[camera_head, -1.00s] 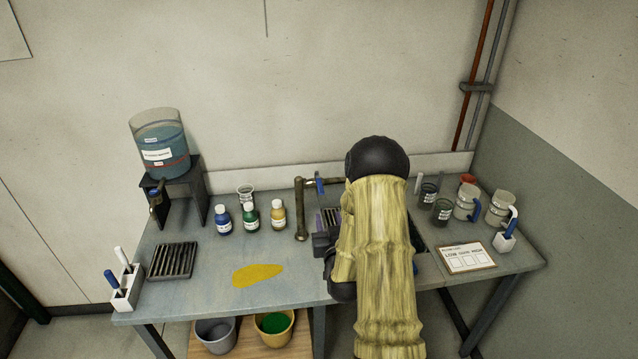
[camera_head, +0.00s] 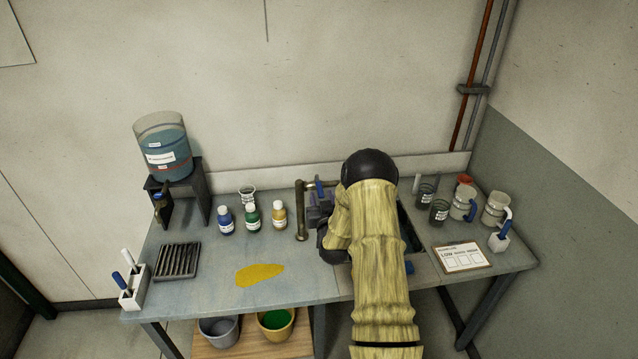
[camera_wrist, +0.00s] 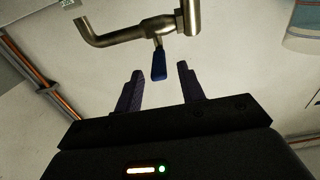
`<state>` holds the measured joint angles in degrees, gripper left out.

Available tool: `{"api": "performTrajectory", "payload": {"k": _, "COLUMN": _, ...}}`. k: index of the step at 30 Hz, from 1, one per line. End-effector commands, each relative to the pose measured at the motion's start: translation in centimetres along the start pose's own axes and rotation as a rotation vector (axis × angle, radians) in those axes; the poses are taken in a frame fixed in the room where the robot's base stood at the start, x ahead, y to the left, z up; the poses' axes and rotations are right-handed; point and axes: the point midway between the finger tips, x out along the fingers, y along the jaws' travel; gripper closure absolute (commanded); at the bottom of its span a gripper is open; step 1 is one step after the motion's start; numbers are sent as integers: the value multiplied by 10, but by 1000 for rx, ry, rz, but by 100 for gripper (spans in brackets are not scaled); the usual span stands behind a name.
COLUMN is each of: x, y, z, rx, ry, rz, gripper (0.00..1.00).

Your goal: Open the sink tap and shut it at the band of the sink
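The metal sink tap (camera_head: 301,212) stands at the back of the table with its blue lever (camera_head: 319,189) at the top. In the wrist view the tap's pipe (camera_wrist: 125,35) crosses the top, and the blue lever (camera_wrist: 158,64) points toward my gripper. My gripper (camera_wrist: 160,80) is open, its two dark fingers spread, with the lever ahead of and between the fingertips; contact cannot be made out. In the head view my gripper (camera_head: 318,208) is close beside the tap. The sink (camera_head: 412,232) is mostly hidden behind my arm; its band cannot be seen.
Blue, green and yellow bottles (camera_head: 251,218) stand left of the tap. A tank (camera_head: 163,152) on a dark stand is at the far left. Jugs and cups (camera_head: 462,205) and a card (camera_head: 461,257) are at right. A yellow patch (camera_head: 260,275) lies on the table's front left.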

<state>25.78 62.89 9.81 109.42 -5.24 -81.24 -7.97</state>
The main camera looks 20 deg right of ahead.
Motion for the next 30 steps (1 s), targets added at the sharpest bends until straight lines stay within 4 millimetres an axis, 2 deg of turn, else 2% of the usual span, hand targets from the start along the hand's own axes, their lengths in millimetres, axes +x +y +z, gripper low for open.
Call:
{"api": "performTrajectory", "payload": {"k": 12, "x": 49, "y": 0, "z": -2, "rx": 1, "ry": 1, "rz": 0, "gripper": 61}}
{"api": "performTrajectory", "payload": {"k": 17, "x": 57, "y": 0, "z": 0, "rx": 1, "ry": -1, "rz": 0, "gripper": 61}}
{"api": "performTrajectory", "payload": {"k": 25, "x": 58, "y": 0, "z": 0, "rx": 0, "ry": -1, "rz": 0, "gripper": 61}}
{"api": "performTrajectory", "payload": {"k": 26, "x": 58, "y": 0, "z": 0, "rx": 0, "ry": -1, "rz": 0, "gripper": 63}}
{"api": "performTrajectory", "payload": {"k": 30, "x": 58, "y": 0, "z": 0, "rx": 0, "ry": 0, "rz": 0, "gripper": 90}}
